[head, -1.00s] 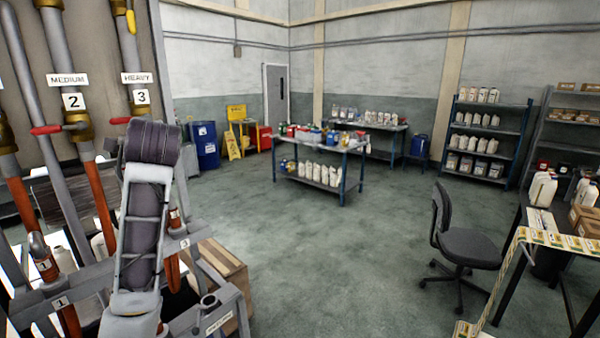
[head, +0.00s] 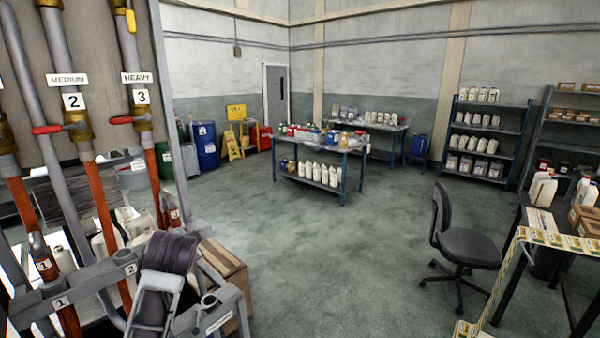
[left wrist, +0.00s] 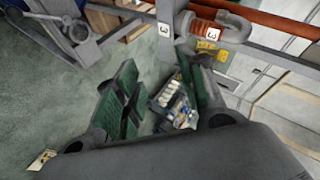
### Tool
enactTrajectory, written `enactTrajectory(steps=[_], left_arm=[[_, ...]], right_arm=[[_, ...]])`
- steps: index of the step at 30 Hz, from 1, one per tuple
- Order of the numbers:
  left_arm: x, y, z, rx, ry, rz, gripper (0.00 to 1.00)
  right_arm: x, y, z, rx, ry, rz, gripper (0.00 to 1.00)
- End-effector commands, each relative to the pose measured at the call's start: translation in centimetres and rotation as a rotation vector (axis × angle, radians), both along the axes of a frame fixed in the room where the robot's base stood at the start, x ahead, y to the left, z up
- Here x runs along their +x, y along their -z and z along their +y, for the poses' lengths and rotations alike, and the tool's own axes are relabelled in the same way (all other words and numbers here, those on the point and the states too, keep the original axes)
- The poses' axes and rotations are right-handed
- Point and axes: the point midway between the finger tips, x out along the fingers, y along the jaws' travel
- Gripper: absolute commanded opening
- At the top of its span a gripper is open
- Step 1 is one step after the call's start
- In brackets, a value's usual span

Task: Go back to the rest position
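My left arm shows at the lower left of the head view, in front of the pipe rack; its gripper cannot be made out there. In the left wrist view the left gripper (left wrist: 157,68) has its two green-padded fingers spread apart with nothing between them. Beyond the fingers lie the floor and a distant table with bottles. A rack pipe end marked 3 (left wrist: 212,32) is beside the right finger in that view; I cannot tell the exact gap. My right gripper is in neither view.
The pipe rack (head: 232,300) with numbered pipes and red-handled valves (head: 46,129) stands close at left. A cardboard box (head: 226,268) is beside it. An office chair (head: 468,247) and a taped table (head: 560,240) are at right. The middle floor is clear.

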Motion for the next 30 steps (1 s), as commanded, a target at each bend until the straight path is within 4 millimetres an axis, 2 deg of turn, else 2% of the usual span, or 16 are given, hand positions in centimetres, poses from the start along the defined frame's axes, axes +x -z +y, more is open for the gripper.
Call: enactTrajectory(steps=[3,15,30], left_arm=[[-1.4,3.1,-0.6,-0.050,-0.006,0.035,0.40],[-6.8,11.8,-2.4,-0.224,-0.050,0.145,0.40],[-15.4,20.6,-4.7,-0.434,-0.148,0.293,0.40]], right_arm=[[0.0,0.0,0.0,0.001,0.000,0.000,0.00],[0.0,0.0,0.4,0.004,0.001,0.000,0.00],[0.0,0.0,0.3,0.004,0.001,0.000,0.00]])
